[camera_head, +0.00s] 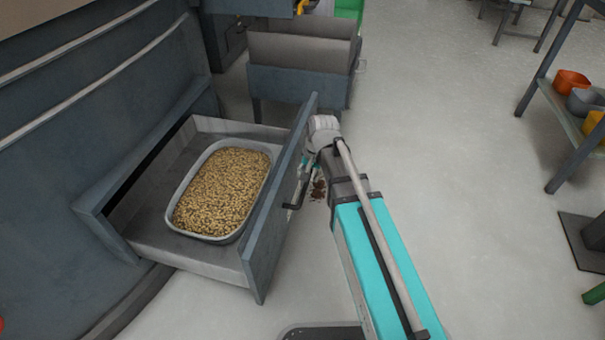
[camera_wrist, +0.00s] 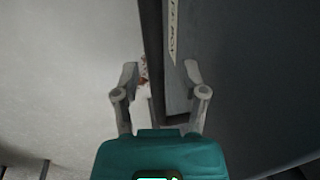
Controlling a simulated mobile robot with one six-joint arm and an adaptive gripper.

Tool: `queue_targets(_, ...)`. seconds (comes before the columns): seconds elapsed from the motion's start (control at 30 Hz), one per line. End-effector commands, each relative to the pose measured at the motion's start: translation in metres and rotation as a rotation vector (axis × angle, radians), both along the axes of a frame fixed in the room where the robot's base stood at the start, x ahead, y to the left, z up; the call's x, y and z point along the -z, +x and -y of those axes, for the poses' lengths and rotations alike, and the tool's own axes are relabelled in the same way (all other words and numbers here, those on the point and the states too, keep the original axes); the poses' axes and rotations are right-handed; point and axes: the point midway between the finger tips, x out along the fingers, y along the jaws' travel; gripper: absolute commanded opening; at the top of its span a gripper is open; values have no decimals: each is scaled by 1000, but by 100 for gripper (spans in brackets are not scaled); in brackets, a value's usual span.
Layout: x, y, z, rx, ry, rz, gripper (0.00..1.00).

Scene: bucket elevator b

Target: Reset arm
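My gripper is at the outer face of an open grey drawer (camera_head: 278,200), by the drawer's dark handle (camera_head: 297,195). In the wrist view my gripper (camera_wrist: 160,75) has its two fingers spread apart. A dark upright bar or edge (camera_wrist: 153,50) runs between them, and a grey panel with a lettered label (camera_wrist: 173,28) lies to the right. The fingers do not close on it. The drawer holds a grey tub (camera_head: 186,232) filled with tan pellets (camera_head: 224,185).
A large grey machine (camera_head: 80,130) stands on the left. A grey open bin (camera_head: 300,75) is behind the drawer. A shelf (camera_head: 560,105) with orange, grey and yellow bowls is at the right. The floor at centre right is clear.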

Motion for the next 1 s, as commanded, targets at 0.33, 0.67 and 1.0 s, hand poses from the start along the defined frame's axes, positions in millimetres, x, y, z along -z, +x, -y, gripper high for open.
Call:
queue_targets(0.33,0,-2,-1,-2,2,-2,57)
queue_targets(0.67,-12,-2,0,-2,2,-2,57)
queue_targets(1.0,-55,-2,0,-2,2,-2,57)
